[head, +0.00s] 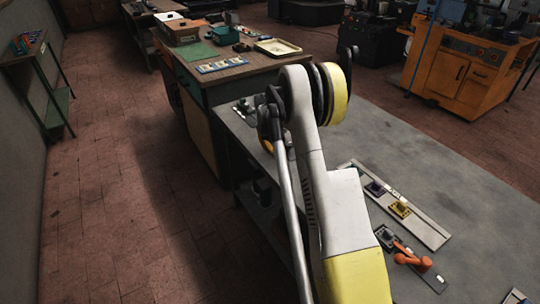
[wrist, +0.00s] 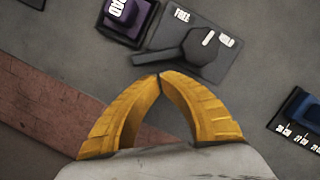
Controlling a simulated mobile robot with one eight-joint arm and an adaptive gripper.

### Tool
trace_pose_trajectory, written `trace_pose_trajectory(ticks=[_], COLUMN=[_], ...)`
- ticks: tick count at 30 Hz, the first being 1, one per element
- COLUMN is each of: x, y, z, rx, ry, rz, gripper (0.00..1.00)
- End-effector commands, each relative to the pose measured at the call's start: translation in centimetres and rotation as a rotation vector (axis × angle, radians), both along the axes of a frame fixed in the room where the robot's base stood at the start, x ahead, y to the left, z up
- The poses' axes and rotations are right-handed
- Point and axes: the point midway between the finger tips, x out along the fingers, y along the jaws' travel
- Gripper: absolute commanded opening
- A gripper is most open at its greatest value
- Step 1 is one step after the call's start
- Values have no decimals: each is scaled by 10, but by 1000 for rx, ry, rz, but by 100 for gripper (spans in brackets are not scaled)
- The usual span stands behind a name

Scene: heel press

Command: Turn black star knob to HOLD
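In the wrist view, a black knob (wrist: 201,46) with a faceted head and an arm reaching left sits on a dark grey plate (wrist: 212,17). The plate reads FREE at its upper left. A white mark lies on the knob, and a small white label to its right is too blurred to read surely. My gripper (wrist: 160,75) has yellow fingers whose tips meet just below the knob's arm, with nothing seen between them. I cannot tell whether they touch the arm. In the head view my arm largely hides the gripper.
A purple block (wrist: 124,17) with a white label is close left of the plate. A blue part (wrist: 302,108) on a marked plate is at right. In the head view, the grey bench (head: 440,150) holds a strip with purple and yellow fixtures (head: 400,209) and an orange lever (head: 408,259).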

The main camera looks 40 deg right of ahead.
Motion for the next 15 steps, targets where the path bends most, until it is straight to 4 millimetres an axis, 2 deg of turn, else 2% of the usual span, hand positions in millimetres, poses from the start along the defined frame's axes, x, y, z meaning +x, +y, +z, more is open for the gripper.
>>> trace_pose_trajectory(ticks=[15], x=[4], y=[-5], z=[1], rx=[0], ry=[0], rz=[-2], gripper=[0])
